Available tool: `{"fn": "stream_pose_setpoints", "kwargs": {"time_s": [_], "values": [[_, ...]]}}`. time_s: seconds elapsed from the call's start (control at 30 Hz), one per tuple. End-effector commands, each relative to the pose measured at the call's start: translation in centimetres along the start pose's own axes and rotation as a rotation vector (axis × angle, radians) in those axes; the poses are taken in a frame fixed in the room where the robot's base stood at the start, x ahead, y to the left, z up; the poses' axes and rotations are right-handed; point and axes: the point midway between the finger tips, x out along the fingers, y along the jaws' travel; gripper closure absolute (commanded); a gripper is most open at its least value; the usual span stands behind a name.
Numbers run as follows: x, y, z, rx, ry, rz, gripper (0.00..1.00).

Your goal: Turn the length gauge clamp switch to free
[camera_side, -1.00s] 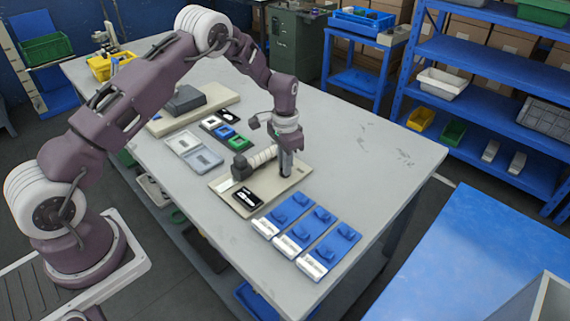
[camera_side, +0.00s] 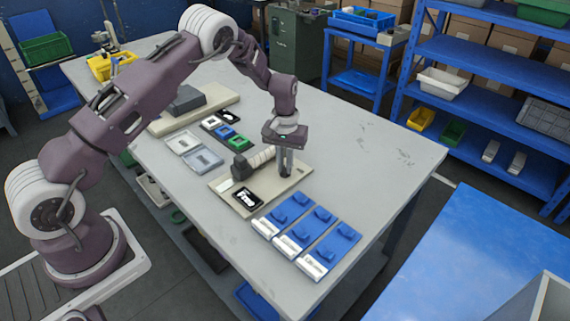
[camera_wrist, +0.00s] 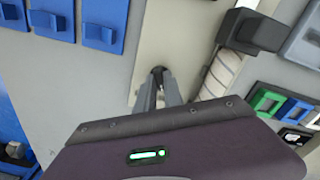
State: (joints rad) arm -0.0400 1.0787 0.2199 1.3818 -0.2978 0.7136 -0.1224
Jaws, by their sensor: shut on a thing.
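The length gauge is a beige base plate (camera_side: 222,184) on the grey table, with a pale wrapped roll (camera_side: 262,156) and a black end block (camera_side: 240,167). A black panel with a white mark (camera_side: 245,198) lies on its front part. My gripper (camera_side: 285,172) points straight down at the right part of the plate. In the wrist view its fingers (camera_wrist: 160,82) are closed around a small dark knob (camera_wrist: 157,70), which appears to be the clamp switch. The fingers hide most of the knob, so its pointing direction cannot be read.
Several blue blocks with white labels (camera_side: 293,243) lie at the table's front right. Grey trays (camera_side: 203,159) and small coloured frames, including a green one (camera_side: 239,143), lie to the left. The table's right side is clear.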

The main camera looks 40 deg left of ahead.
Motion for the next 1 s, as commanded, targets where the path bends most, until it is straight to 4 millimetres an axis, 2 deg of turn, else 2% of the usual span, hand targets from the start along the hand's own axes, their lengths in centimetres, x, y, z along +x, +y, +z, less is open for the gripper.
{"fn": "stream_pose_setpoints", "kwargs": {"time_s": [0.63, 0.67, 0.73, 0.77, 1.0], "values": [[-0.09, 0.04, -0.02, -0.044, 0.001, 0.001, 1.0], [-0.09, 0.04, -0.02, -0.044, 0.001, 0.001, 0.82], [-0.07, 0.03, -0.02, -0.044, 0.001, 0.001, 0.69], [-0.07, 0.03, -0.02, -0.044, 0.001, 0.001, 0.66], [-0.04, 0.02, -0.01, -0.043, 0.0, 0.001, 0.66]]}}
